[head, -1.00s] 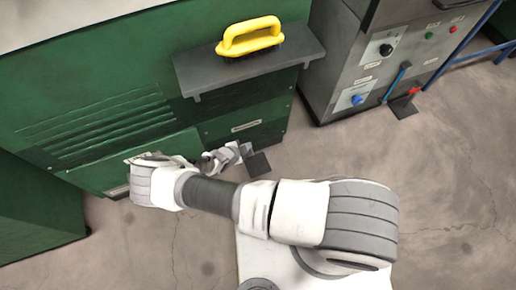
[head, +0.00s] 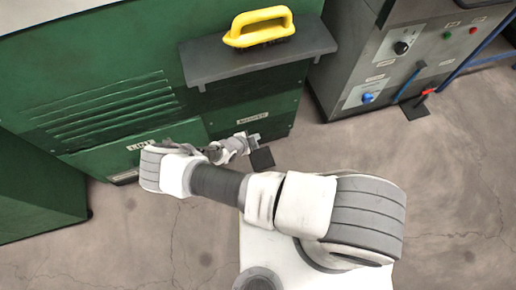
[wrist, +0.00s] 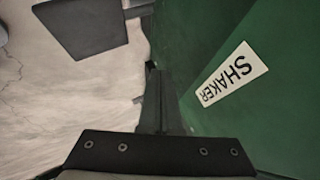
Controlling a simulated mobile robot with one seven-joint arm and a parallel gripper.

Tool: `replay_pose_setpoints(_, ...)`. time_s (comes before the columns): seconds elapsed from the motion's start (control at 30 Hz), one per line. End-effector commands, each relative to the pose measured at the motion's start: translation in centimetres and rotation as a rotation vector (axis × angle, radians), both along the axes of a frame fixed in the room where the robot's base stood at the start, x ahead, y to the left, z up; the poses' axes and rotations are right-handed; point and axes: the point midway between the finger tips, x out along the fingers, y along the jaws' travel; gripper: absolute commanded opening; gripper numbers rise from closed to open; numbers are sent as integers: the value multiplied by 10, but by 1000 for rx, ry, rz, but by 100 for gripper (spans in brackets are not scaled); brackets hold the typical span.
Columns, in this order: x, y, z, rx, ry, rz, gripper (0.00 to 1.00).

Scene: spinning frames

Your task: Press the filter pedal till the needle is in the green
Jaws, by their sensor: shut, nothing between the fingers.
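A dark flat pedal (head: 262,159) sticks out low at the foot of the green machine (head: 150,60). It also shows at the top left of the wrist view (wrist: 85,27). A white label reading SHAKER (wrist: 232,73) is on the green panel beside it. I cannot read the word filter on any label. My gripper (head: 253,140) is shut and empty, close to the panel and just behind the pedal in the head view; its dark fingers (wrist: 154,85) point toward the pedal's level, apart from the pad in the picture. No gauge or needle is in view.
A grey shelf (head: 215,68) with a yellow-handled brush (head: 258,27) juts out above. The concrete floor (head: 460,190) is open at right.

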Motion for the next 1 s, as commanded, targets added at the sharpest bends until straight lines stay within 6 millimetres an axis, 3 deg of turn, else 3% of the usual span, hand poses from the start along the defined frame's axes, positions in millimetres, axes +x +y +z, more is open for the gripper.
replay_pose_setpoints(0.5,-1,-1,-70,-1,0,1,0)
replay_pose_setpoints(1.0,-1,-1,-76,0,0,0,0)
